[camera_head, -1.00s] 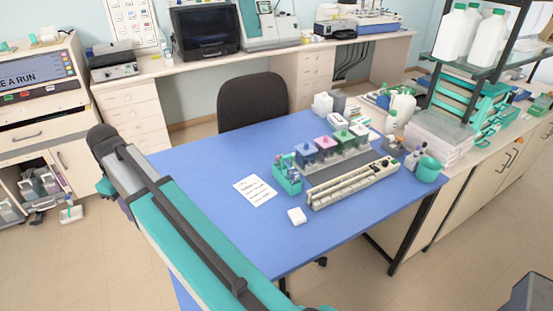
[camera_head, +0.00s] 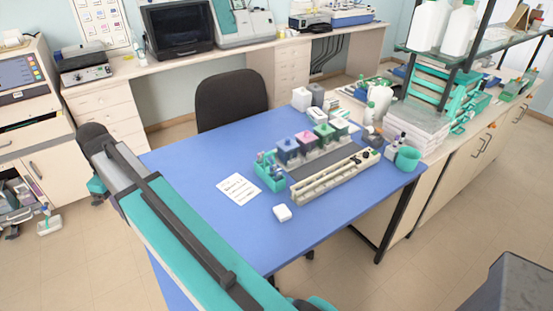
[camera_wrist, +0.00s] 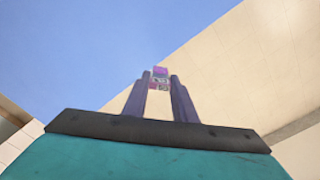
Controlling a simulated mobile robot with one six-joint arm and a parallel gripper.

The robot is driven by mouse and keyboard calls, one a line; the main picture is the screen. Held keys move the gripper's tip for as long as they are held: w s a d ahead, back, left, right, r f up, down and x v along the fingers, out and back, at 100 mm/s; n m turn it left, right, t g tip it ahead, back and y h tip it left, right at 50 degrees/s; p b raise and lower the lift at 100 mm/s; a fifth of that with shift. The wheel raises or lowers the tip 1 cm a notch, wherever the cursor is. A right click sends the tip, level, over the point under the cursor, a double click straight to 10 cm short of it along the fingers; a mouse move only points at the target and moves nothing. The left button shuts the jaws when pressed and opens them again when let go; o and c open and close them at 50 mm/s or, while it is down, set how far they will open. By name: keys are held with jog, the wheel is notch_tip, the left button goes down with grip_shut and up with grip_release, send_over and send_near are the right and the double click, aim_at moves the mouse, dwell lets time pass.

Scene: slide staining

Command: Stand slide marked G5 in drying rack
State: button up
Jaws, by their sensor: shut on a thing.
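My gripper (camera_wrist: 159,81) is shut on a small slide (camera_wrist: 160,72) in the wrist view. The long cream slotted rack (camera_head: 327,180), which looks like the drying rack, lies on the blue table (camera_head: 215,215) in the head view. My gripper is out of sight in the head view.
Blue, pink and green-lidded jars (camera_head: 306,144) stand in a row behind the rack. A teal holder (camera_head: 268,180) is at its left end, a white block (camera_head: 282,213) in front, a written sheet (camera_head: 238,189) further left. A teal cup (camera_head: 408,158) stands right. The table's left and front are clear.

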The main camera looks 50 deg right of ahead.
jog(key=s+d+r+m+p, duration=0.1)
jog(key=s+d, duration=0.3)
jog(key=d, duration=0.5)
jog(key=s+d+m+p, duration=0.2)
jog(key=s+d, duration=0.1)
jog(key=d, duration=0.6)
jog(key=s+d+r+m+p, duration=0.1)
jog(key=s+d, duration=0.3)
jog(key=d, duration=0.6)
jog(key=s+d+r+m+p, duration=0.1)
jog(key=s+d+m+p, duration=0.2)
jog(key=s+d, duration=1.4)
jog(key=s+m, duration=0.1)
jog(key=s, duration=0.2)
jog(key=shift+s+d+r+m, duration=0.15)
jog(key=shift+s+d+m, duration=0.1)
jog(key=shift+s+m, duration=0.15)
jog(key=shift+w, duration=0.1)
jog(key=shift+f+b, duration=2.35)
jog(key=shift+f, duration=1.55)
jog(key=shift+f, duration=0.35)
jog(key=o, duration=1.1)
